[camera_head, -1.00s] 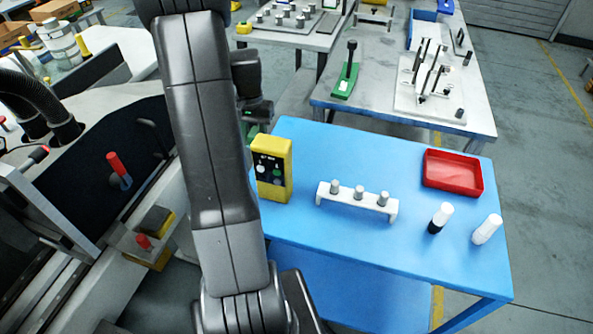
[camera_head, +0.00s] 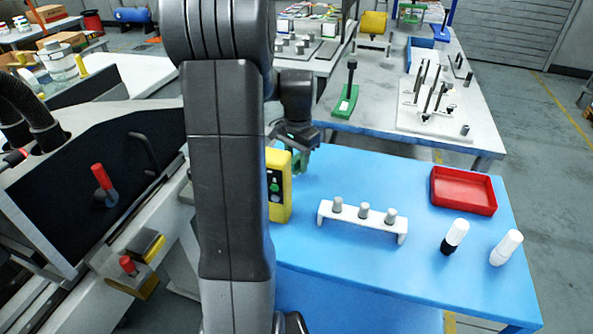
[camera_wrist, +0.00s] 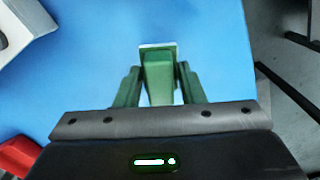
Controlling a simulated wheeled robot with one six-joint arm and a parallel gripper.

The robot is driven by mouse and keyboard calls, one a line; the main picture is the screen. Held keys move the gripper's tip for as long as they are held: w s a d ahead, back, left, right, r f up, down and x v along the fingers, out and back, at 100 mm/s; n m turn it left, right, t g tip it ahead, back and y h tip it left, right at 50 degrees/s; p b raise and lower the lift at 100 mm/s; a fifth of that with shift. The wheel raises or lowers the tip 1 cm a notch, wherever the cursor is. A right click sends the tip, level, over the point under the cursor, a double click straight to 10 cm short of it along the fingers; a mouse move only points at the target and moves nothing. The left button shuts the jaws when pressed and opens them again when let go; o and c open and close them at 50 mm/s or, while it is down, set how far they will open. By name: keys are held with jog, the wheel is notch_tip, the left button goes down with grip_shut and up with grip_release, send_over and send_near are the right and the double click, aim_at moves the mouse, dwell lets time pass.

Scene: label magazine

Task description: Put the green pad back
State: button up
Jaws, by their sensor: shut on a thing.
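My gripper (camera_head: 299,160) is beyond the yellow box (camera_head: 279,186) at the left end of the blue table, partly hidden by my arm and the box. In the wrist view its two green fingers (camera_wrist: 158,92) are shut on a green piece, the green pad (camera_wrist: 158,68), which has a pale far edge. It is held over blue table surface. In the head view the pad is hard to tell from the green fingers.
A grey table behind holds a green stand (camera_head: 346,102). A machine with a red handle (camera_head: 104,183) is at left.

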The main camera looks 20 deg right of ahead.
aim_at(297, 170)
jog(key=shift+f, duration=1.65)
jog(key=shift+f, duration=0.2)
jog(key=o, duration=1)
jog(key=shift+c, duration=0.2)
jog(key=shift+r, duration=0.1)
notch_tip(297, 170, up, 12)
jog(key=shift+w+d+r+p, duration=0.1)
jog(key=shift+r+p, duration=0.05)
jog(key=shift+p, duration=0.15)
